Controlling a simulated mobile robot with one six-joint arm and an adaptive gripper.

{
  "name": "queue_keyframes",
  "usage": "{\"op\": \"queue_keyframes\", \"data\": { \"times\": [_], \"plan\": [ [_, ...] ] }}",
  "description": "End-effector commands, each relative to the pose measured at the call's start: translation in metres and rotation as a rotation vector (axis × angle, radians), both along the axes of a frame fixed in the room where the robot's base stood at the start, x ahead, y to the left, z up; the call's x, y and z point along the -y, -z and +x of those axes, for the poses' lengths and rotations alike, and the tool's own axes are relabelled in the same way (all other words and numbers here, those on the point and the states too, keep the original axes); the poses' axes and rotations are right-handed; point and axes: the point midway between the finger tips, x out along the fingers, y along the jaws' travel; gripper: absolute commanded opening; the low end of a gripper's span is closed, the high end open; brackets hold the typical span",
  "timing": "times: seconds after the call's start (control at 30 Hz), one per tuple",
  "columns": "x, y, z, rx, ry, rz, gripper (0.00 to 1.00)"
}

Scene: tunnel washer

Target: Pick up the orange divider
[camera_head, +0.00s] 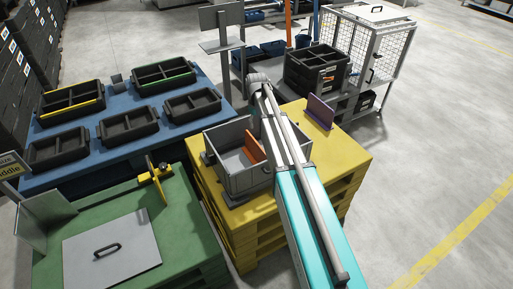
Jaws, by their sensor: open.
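The orange divider (254,148) stands upright and slanted inside a grey open box (240,183) on the yellow pallet stack. Its right end lies close to my arm in the picture, and I cannot tell whether the arm covers part of it. My arm crosses over the right side of the box and hides that part of the interior. My gripper cannot be made out; it seems hidden behind the arm's links.
A purple divider (320,112) stands on the yellow pallet (345,150), right of my arm. A blue table (106,100) with several black trays is behind left. A green table (190,225) with a grey lidded panel (112,253) is front left. Floor at right is clear.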

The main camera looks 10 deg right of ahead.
Motion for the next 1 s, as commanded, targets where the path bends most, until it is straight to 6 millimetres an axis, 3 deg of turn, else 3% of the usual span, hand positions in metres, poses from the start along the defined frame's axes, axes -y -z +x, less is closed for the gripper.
{"op": "queue_keyframes", "data": {
  "times": [0.57,1.0],
  "plan": [
    [0.001,0.001,0.002,0.000,0.000,0.000,0.54],
    [0.002,0.030,0.002,0.000,0.001,0.000,0.54]
  ]
}}
